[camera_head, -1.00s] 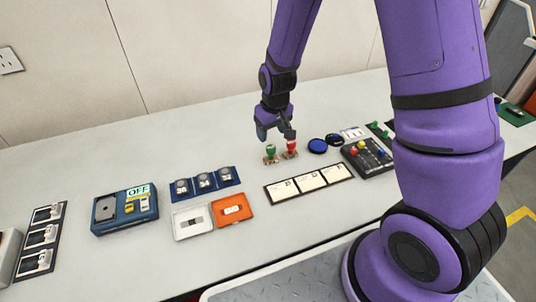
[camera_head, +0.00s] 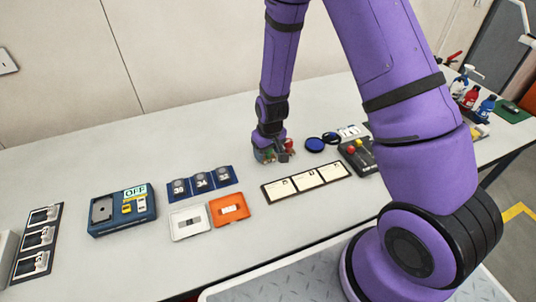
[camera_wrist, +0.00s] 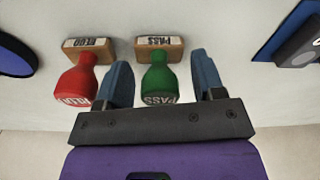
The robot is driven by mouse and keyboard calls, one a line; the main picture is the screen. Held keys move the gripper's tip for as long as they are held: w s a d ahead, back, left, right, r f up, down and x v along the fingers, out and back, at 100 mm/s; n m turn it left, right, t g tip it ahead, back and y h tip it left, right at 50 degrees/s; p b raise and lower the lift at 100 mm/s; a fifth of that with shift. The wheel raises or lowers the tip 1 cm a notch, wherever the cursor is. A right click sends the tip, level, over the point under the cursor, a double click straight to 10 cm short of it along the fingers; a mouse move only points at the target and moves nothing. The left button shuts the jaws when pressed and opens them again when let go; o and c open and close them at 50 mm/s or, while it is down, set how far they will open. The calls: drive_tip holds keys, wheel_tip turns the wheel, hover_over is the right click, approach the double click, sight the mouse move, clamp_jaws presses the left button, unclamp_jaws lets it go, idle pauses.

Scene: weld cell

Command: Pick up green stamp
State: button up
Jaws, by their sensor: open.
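The green stamp (camera_wrist: 158,82) stands on the table in the wrist view, with a wooden base marked PASS. My gripper (camera_wrist: 160,80) is open, with one finger on each side of the green handle. I cannot tell whether either finger touches it. The red stamp (camera_wrist: 77,84) stands just left of the left finger in the wrist view, its base marked with a label. In the head view my gripper (camera_head: 270,155) is low over the table and mostly hides the green stamp. The red stamp (camera_head: 289,146) shows at its right side.
Blue round pads (camera_head: 315,145) lie right of the stamps. A row of white cards (camera_head: 306,181) lies in front. A blue holder with numbered round pieces (camera_head: 201,183) and orange and white cases (camera_head: 229,208) are to the left. A dark button box (camera_head: 357,158) stands to the right.

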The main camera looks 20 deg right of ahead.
drive_tip(key=shift+c, duration=0.2)
drive_tip(key=c, duration=1)
drive_tip(key=shift+o, duration=0.2)
